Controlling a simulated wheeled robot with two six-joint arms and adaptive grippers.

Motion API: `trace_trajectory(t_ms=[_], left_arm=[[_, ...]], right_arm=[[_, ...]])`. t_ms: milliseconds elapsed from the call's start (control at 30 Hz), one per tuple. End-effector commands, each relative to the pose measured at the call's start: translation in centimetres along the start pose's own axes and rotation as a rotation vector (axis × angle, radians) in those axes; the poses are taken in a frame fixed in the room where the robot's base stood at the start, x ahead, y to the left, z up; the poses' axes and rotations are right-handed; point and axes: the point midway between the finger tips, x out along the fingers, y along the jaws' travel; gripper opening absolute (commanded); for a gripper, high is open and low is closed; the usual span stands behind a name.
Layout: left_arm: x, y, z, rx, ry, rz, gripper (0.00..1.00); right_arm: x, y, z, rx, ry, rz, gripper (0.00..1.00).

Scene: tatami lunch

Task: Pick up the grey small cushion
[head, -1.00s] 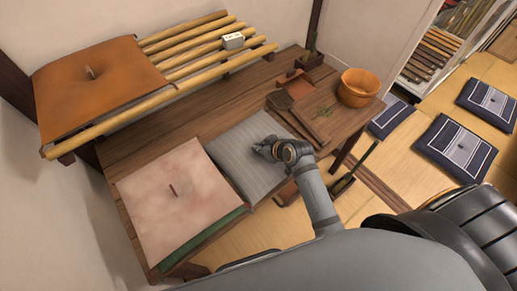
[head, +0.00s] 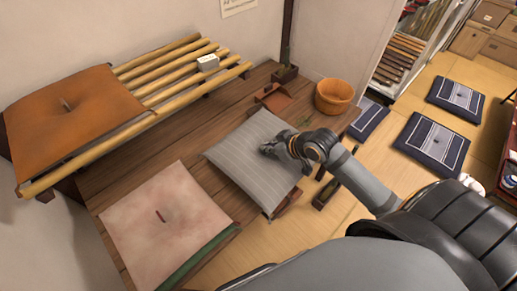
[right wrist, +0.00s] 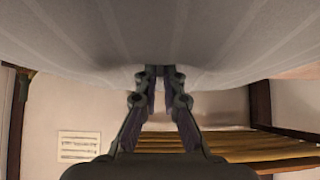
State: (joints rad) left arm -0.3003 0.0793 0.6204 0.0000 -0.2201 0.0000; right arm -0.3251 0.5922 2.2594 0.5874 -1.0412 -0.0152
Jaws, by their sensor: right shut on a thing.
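The grey small cushion (head: 247,165) has thin pale stripes. It appears raised over the wooden bench and turned at an angle, with its near corner reaching past the bench's front edge. My right gripper (head: 273,149) is at its right part and shut on it. In the right wrist view the cushion (right wrist: 160,35) fills the top, and its cloth is pinched between the fingertips of the right gripper (right wrist: 160,73). My left gripper is not in view.
The wooden bench (head: 125,170) holds a pink cushion (head: 165,215) at the near left and a wooden tub (head: 334,96) at the far right. An orange cushion (head: 70,115) lies on a raised bamboo rack (head: 170,75). Navy cushions (head: 432,142) lie on the tatami floor.

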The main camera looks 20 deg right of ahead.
Motion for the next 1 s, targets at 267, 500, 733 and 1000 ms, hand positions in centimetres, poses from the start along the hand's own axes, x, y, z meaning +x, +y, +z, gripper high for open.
trace_trajectory(t_ms=[267, 500, 733, 1000], left_arm=[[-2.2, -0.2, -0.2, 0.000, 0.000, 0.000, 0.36], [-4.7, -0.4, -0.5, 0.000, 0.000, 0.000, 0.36], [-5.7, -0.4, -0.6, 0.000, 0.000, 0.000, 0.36], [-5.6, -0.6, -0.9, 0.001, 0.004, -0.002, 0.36]], right_arm=[[-2.6, 1.7, 0.4, -0.007, -0.005, 0.002, 0.00], [-4.5, 2.9, 0.7, -0.002, -0.005, 0.000, 0.00], [-5.1, 3.5, 1.1, -0.002, -0.001, -0.003, 0.00], [-5.2, 2.7, 1.1, -0.004, 0.001, -0.012, 0.00]])
